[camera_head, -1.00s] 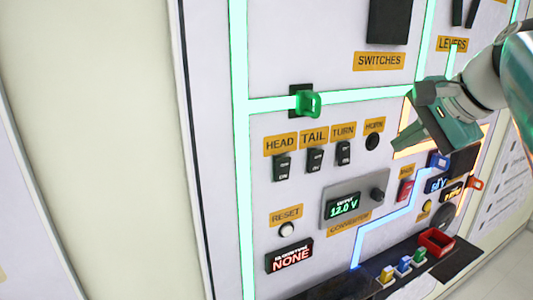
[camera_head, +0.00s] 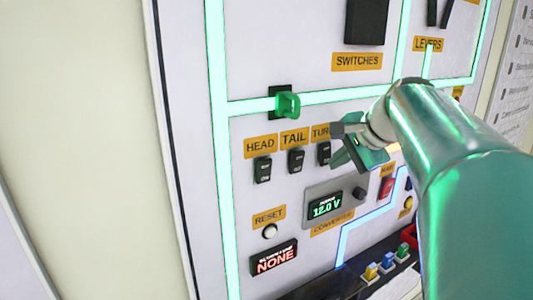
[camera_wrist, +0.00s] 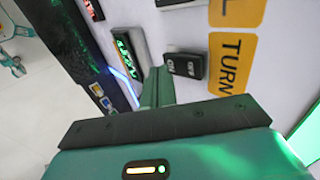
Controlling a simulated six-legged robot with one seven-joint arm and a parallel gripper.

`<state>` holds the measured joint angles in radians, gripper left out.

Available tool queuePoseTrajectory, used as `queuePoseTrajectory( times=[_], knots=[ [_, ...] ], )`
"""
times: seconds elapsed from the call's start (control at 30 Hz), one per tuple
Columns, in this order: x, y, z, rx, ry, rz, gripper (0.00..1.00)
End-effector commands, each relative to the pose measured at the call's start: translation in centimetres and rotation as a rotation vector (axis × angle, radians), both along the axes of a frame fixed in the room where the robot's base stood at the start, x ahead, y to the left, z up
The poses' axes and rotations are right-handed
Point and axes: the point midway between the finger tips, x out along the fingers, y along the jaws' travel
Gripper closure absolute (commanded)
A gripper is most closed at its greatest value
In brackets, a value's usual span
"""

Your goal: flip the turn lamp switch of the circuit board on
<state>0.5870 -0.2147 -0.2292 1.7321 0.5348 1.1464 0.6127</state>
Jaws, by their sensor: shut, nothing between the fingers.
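The turn lamp switch is a small black rocker (camera_head: 324,153) under the orange TURN label (camera_head: 321,132), which my gripper partly covers in the head view. In the wrist view the switch (camera_wrist: 187,66) shows whole beside its TURN label (camera_wrist: 235,62). I cannot tell which way the rocker is set. My gripper (camera_head: 343,157) is shut and empty, just right of the switch in the head view. In the wrist view its closed fingers (camera_wrist: 157,86) end close beside the switch; I cannot tell whether they touch it.
The HEAD switch (camera_head: 263,169) and TAIL switch (camera_head: 296,160) stand left of the TURN switch. A converter display (camera_head: 325,206) reading 12.0 V is below. A green handle (camera_head: 288,105) sticks out above. My arm covers the panel's right part.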

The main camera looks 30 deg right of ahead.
Motion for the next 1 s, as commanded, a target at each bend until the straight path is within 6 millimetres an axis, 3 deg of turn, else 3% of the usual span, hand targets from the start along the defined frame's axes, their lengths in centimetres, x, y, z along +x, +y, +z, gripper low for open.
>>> queuePoseTrajectory(
  times=[1.0],
  knots=[
    [1.04, 0.06, 0.4, 0.002, -0.053, 0.003, 1.0]
  ],
)
